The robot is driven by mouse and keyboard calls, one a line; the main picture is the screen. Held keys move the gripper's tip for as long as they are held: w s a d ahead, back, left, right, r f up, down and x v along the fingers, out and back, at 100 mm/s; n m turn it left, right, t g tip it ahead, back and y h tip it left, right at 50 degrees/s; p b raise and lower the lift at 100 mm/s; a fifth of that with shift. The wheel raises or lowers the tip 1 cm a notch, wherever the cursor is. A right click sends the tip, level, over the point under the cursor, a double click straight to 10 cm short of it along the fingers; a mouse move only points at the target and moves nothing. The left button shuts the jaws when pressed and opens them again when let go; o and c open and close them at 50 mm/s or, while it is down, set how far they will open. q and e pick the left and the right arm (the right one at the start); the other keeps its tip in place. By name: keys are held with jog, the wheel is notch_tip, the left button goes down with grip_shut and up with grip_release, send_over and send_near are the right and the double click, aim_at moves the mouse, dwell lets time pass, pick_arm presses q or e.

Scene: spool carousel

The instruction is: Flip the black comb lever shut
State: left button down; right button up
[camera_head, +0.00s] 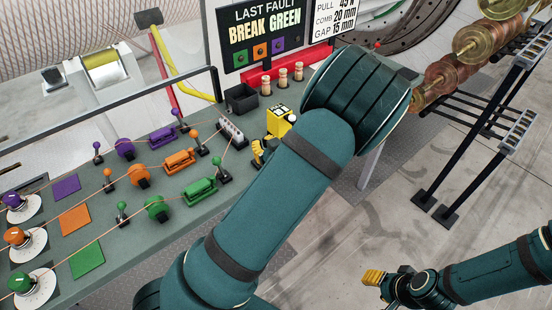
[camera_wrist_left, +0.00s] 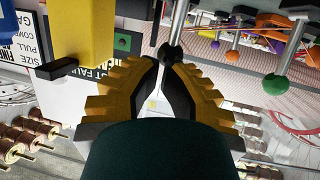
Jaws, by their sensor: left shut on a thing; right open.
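My left gripper (camera_head: 258,151) is low over the bench beside the white comb block (camera_head: 231,131), partly hidden by my arm in the head view. In the left wrist view its yellow-padded fingers (camera_wrist_left: 167,68) are closed at the tips on a black knob (camera_wrist_left: 173,53) at the end of a grey rod (camera_wrist_left: 181,22). This looks like the black comb lever; its pivot is out of that view. In the head view I cannot make out the lever or its angle. My right gripper (camera_head: 374,278) is open and empty, over the floor at lower right.
A yellow block (camera_head: 280,121) stands close to my left gripper, also seen in the wrist view (camera_wrist_left: 86,28). Purple, orange and green (camera_head: 122,213) ball levers and strands lie to the left. A black bin (camera_head: 241,99), pegs and a fault sign (camera_head: 262,32) are behind.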

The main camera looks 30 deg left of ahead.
pick_arm(q)
jog(key=shift+w+a+r+g+h+p, duration=0.15)
jog(key=shift+a+g+h+p, duration=0.15)
jog(key=shift+a+h+p, duration=0.15)
pick_arm(e)
jog(key=shift+r, duration=0.8)
pick_arm(q)
jog(key=shift+d, duration=0.1)
pick_arm(e)
jog(key=shift+s+d, duration=0.1)
jog(key=shift+d, duration=0.05)
